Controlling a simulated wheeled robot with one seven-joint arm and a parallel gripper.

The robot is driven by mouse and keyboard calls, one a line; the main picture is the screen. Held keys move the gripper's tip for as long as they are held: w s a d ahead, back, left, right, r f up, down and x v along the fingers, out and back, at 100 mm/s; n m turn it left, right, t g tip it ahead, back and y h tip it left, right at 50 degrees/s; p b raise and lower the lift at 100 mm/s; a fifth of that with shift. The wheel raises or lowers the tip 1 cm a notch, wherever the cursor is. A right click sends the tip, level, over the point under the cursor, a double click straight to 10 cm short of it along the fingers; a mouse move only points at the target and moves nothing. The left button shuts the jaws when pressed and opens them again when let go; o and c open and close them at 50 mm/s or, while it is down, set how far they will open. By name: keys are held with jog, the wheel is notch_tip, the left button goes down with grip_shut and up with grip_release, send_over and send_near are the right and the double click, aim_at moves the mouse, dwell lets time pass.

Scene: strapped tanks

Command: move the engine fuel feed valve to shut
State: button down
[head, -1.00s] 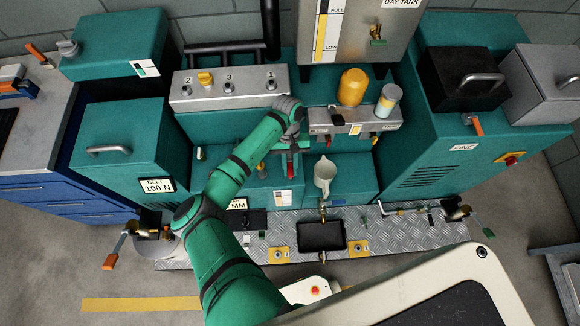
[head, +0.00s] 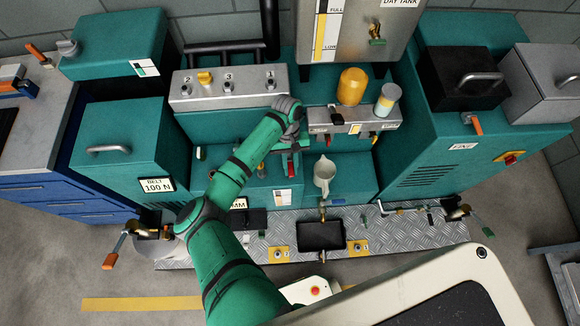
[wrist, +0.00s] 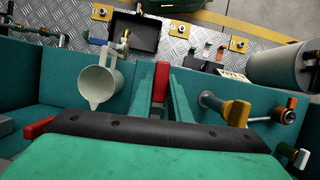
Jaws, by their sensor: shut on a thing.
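My gripper (head: 291,158) is low in front of the teal engine block in the head view. In the wrist view its two fingers (wrist: 162,100) stand close on both sides of a red lever handle (wrist: 161,80). The fingers are shut on this handle, which also shows in the head view (head: 291,170). The valve body under the handle is hidden by my fingers and wrist. I cannot read a label naming this valve as the engine fuel feed.
A pale jug (head: 323,176) stands just right of my gripper. A yellow handle (wrist: 236,112) on a pipe is close on the other side. A grey filter block (head: 352,122) with small levers is at the upper right. A black tray (head: 320,236) lies on the tread plate.

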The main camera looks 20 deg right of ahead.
jog(key=shift+s+d+n+h, duration=0.25)
jog(key=shift+d+n, duration=0.4)
jog(key=shift+n, duration=0.35)
jog(key=shift+w+d+n+h, duration=0.15)
jog(key=shift+n+h, duration=0.1)
jog(key=shift+n, duration=0.15)
jog(key=shift+d+n, duration=0.15)
jog(key=shift+n, duration=0.15)
jog(key=c, duration=1.6)
grip_release()
jog(key=shift+w+r, duration=0.1)
jog(key=shift+v, duration=3.9)
